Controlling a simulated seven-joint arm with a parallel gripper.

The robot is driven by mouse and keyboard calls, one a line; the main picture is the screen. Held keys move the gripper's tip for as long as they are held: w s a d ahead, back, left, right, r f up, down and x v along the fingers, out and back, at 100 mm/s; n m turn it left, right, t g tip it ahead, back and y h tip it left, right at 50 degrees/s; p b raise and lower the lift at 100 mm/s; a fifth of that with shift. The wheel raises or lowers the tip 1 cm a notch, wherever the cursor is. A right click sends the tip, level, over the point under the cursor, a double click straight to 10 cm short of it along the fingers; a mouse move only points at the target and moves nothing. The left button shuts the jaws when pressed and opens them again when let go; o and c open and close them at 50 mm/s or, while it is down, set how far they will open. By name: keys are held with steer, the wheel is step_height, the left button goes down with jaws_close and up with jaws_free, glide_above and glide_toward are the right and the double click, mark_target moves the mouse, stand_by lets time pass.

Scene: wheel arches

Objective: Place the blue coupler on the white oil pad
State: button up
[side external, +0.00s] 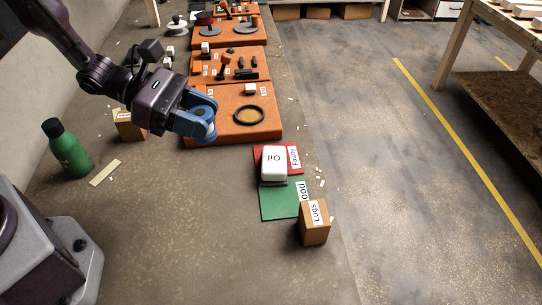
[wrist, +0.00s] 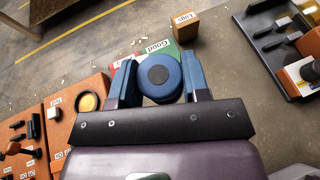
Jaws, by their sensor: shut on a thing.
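The blue coupler (wrist: 159,77) is a round blue piece with a dark centre, seen between the fingers in the wrist view. My gripper (wrist: 160,80) is shut on it. In the side view my gripper (side external: 205,122) holds the coupler (side external: 204,116) above the near left part of the closest orange board. The white oil pad (side external: 273,163), marked "Oil", lies where a red sheet and a green sheet meet, to the right of and nearer than my gripper. In the wrist view the pad is mostly hidden behind the coupler.
A green sheet (side external: 281,203), a red sheet (side external: 293,157) and a box marked "Lugs" (side external: 314,223) are around the pad. An orange board (side external: 262,131) with a black ring (side external: 250,115) lies behind. A green bottle (side external: 66,148) stands at left. The near bench top is mostly clear.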

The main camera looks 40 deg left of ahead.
steer(key=w+d+f, duration=0.1)
steer(key=w+f, duration=0.2)
steer(key=w, duration=0.1)
steer(key=w+d+f, duration=0.2)
steer(key=w+f, duration=0.1)
steer(key=w, duration=0.1)
steer(key=w+d+f, duration=0.1)
steer(key=w+f, duration=0.2)
steer(key=w, duration=0.1)
steer(key=shift+d+f, duration=0.15)
steer(key=shift+d, duration=0.2)
steer(key=shift+w+f, duration=0.2)
steer(key=shift+w+d+f, duration=0.1)
steer(key=shift+w+f, duration=0.1)
steer(key=shift+f, duration=1.5)
steer(key=shift+f, duration=0.2)
steer(key=o, duration=0.9)
steer(key=shift+r, duration=0.1)
